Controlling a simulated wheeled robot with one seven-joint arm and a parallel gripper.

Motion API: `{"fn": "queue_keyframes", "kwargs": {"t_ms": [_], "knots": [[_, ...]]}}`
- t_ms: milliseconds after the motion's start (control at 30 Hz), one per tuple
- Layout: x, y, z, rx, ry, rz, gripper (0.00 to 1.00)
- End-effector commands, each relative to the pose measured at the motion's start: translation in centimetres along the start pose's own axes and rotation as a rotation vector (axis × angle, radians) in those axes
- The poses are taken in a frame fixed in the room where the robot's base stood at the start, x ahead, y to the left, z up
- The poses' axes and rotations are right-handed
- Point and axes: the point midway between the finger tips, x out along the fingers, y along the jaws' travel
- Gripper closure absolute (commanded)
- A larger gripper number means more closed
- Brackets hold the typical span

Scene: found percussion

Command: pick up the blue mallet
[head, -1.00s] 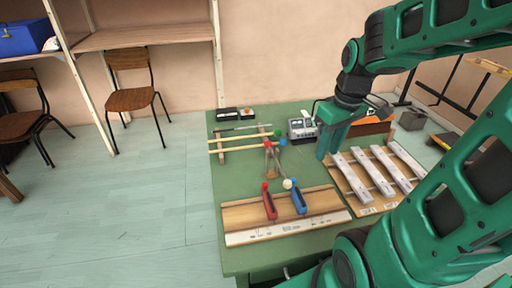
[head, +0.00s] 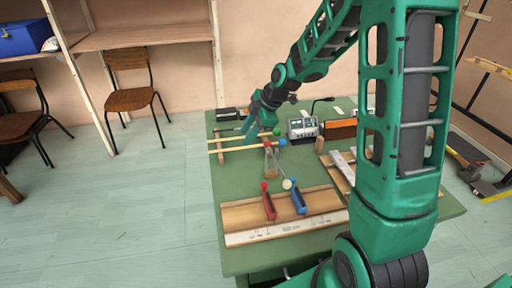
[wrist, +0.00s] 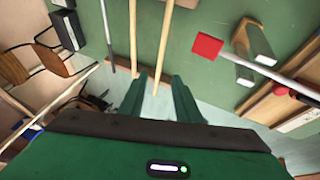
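Thin sticks and a wooden block crowd there, so I cannot tell which stick is whose. My gripper (head: 250,127) is over the table's far left part, by two pale wooden rods (head: 236,144), left of and beyond the blue head. In the wrist view my gripper (wrist: 160,88) has its fingers apart, nothing clearly held. A red cube-shaped head (wrist: 207,46) with a grey stick shows right of the fingers; no blue head shows there.
A grey device (head: 302,128) stands behind. Metal bars on a frame (head: 340,168) lie right, partly hidden by my arm. Open floor lies left.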

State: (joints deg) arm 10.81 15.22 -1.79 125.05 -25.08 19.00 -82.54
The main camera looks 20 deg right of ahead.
Motion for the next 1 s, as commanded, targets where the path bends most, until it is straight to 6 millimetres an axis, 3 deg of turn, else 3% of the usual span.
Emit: {"fn": "queue_keyframes", "kwargs": {"t_ms": [100, 367, 700, 1000], "knots": [[1.8, -0.1, 0.0, 0.0, -0.001, -0.003, 0.7], [3.4, 0.0, 0.0, 0.001, -0.001, -0.001, 0.7], [7.6, 0.2, 0.2, 0.001, -0.002, -0.003, 0.7], [8.1, 0.3, 0.2, 0.001, -0.002, 0.0, 0.7]]}}
